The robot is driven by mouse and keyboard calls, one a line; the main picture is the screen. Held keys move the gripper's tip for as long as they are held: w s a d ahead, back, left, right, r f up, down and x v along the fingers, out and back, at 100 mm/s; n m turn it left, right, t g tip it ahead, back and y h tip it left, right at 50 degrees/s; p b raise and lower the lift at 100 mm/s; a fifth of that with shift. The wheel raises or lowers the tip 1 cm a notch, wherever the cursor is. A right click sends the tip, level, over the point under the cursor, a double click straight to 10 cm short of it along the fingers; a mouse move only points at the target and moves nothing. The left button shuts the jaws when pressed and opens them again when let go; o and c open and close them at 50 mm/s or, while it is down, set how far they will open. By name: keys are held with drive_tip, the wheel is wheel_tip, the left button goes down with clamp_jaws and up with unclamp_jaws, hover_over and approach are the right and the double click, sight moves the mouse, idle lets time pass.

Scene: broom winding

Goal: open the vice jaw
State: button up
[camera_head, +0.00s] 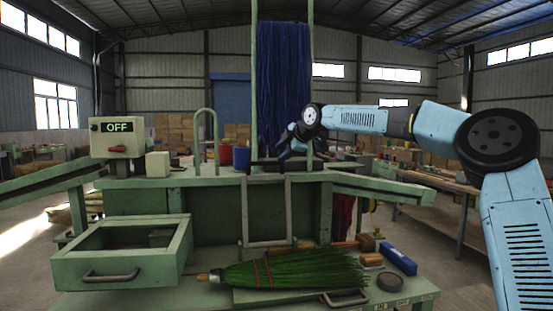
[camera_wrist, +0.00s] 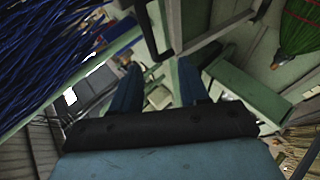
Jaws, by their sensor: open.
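My gripper (camera_head: 285,150) is at the top of the green bench in the head view, in front of the hanging blue bristles. In the wrist view its two blue fingers (camera_wrist: 160,85) stand apart, with nothing clearly held between them. A dark bent bar (camera_wrist: 152,32) lies ahead of the fingertips in the wrist view; it appears apart from them. A low dark piece (camera_head: 266,165) sits on the bench top just under my gripper in the head view. I cannot tell for sure which part is the vice jaw; my gripper partly covers that area.
The green bench (camera_head: 225,205) has an open drawer (camera_head: 120,265) at left and a grey frame (camera_head: 246,212) in front. A green broom (camera_head: 295,270) lies on the lower shelf. Blue bristles (camera_head: 285,85) hang behind my gripper. A switch box reading OFF (camera_head: 117,138) stands at left.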

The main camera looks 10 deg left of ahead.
drive_tip(key=shift+v, duration=1.05)
drive_tip(key=shift+s+f, duration=0.1)
drive_tip(key=s+d+f+m+h, duration=0.1)
drive_tip(key=s+f+m+h, duration=0.15)
drive_tip(key=s, duration=0.35)
drive_tip(key=s+d+f+m+h, duration=0.1)
drive_tip(key=s+f+h, duration=0.1)
drive_tip(key=s+f, duration=0.3)
drive_tip(key=s+d+f+m+h, duration=0.1)
drive_tip(key=s+d+f+m, duration=0.2)
drive_tip(key=s+d+m, duration=0.3)
drive_tip(key=s+d+f+m+g+h, duration=0.1)
drive_tip(key=s+d+f+m, duration=0.2)
drive_tip(key=s+d+m, duration=0.4)
drive_tip(key=s+d+f+m+g+h, duration=0.1)
drive_tip(key=s+d+f+m, duration=0.3)
drive_tip(key=s+d, duration=1.4)
drive_tip(key=s+m, duration=0.3)
drive_tip(key=s, duration=0.6)
drive_tip(key=shift+d, duration=0.2)
